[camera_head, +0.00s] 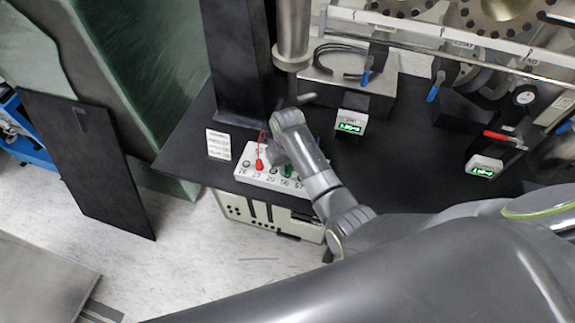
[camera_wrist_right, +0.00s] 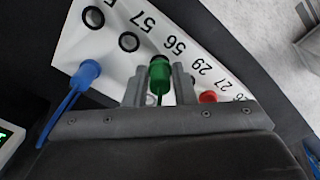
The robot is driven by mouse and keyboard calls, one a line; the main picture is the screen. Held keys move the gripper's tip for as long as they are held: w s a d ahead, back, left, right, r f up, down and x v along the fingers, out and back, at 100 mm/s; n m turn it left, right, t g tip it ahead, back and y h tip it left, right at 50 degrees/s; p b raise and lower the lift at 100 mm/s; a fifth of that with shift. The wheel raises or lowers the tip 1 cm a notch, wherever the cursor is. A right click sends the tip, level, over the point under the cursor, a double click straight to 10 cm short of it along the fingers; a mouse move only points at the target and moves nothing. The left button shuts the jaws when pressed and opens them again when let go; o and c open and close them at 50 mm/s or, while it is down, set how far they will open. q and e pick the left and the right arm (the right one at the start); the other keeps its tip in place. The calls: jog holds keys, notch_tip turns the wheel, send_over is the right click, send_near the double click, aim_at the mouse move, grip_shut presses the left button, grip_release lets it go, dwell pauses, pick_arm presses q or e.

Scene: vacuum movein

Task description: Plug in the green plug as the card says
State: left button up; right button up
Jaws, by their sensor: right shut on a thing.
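The green plug (camera_head: 288,170) is at the white numbered socket panel (camera_head: 243,165), above the label 56. In the right wrist view the green plug (camera_wrist_right: 160,72) sits between the two fingers of my right gripper (camera_wrist_right: 159,88), which is shut on it. The plug's tip is over the socket by 56; I cannot tell how deep it sits. A red plug (camera_head: 259,165) with a red wire stands at label 27. My left gripper is not in view.
The panel rests on a black tabletop (camera_head: 180,150) by a black post (camera_head: 237,60). Open sockets (camera_wrist_right: 129,41) lie beside the green plug. A green-lit display (camera_head: 351,123) and metal pipework (camera_head: 530,60) stand to the right.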

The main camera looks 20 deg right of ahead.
jog(key=shift+w+f+b, duration=0.1)
jog(key=shift+f+b, duration=0.25)
jog(key=shift+f, duration=0.3)
jog(key=o, duration=1)
jog(key=shift+r, duration=0.1)
notch_tip(320, 180, up, 8)
jog(key=shift+f+b, duration=0.2)
jog(key=shift+b, duration=0.7)
notch_tip(320, 180, up, 3)
jog(key=shift+r+p, duration=0.2)
jog(key=shift+p, duration=0.55)
jog(key=shift+r+p, duration=0.55)
jog(key=shift+f, duration=0.1)
